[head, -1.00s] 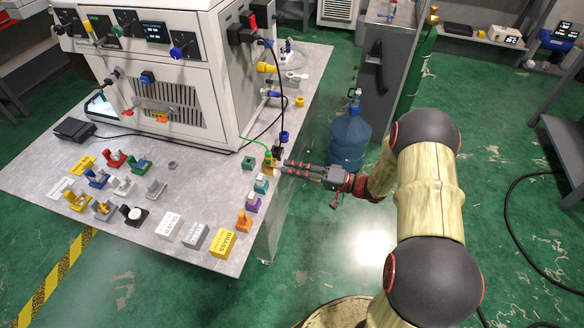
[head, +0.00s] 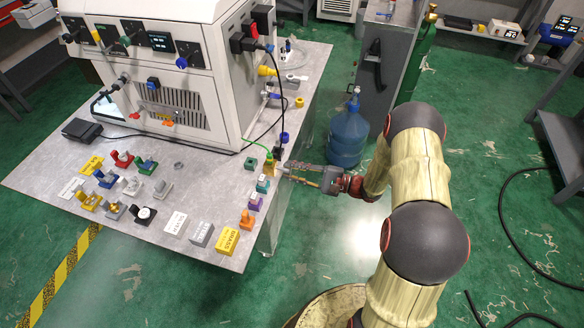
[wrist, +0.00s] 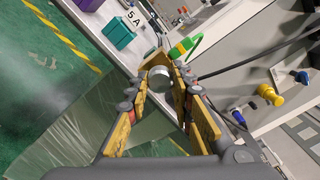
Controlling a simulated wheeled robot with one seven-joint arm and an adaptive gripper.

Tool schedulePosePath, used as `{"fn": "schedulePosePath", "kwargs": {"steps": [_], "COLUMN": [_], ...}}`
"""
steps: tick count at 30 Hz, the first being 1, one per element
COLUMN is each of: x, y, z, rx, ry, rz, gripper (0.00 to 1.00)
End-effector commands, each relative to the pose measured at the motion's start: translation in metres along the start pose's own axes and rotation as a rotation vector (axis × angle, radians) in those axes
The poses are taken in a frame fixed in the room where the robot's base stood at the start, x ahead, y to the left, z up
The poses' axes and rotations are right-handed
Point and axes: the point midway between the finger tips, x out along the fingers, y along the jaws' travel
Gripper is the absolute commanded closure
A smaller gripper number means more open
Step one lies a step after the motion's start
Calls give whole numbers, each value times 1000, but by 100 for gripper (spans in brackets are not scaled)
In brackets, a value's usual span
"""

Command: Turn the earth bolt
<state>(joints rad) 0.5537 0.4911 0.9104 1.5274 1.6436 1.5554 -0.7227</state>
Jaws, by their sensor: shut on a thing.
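The earth bolt (wrist: 160,80) shows in the wrist view as a round silver head between my fingertips, at the table's edge. My gripper (wrist: 165,76) is shut on it, with yellow-padded fingers on either side. A green cable end (wrist: 184,48) sits just beyond the bolt. In the head view my gripper (head: 279,170) reaches in from the right to the table's right edge. It meets a small brass-yellow post (head: 269,164) where the green cable ends. The bolt itself is too small and covered to make out there.
A white machine (head: 185,85) stands on the grey table (head: 140,215). Coloured blocks, including a teal one (head: 263,184) and a purple one (head: 256,201), stand close by my gripper along the edge. A blue water bottle (head: 348,138) stands on the floor behind my arm.

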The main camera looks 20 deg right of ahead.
Motion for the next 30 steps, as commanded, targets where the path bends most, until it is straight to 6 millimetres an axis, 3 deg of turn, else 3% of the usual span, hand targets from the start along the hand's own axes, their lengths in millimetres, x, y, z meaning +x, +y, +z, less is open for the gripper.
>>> {"fn": "schedulePosePath", "kwargs": {"steps": [30], "x": [0], "y": [1], "z": [1], "rx": [968], "ry": [4], "rz": [0], "gripper": [100]}}
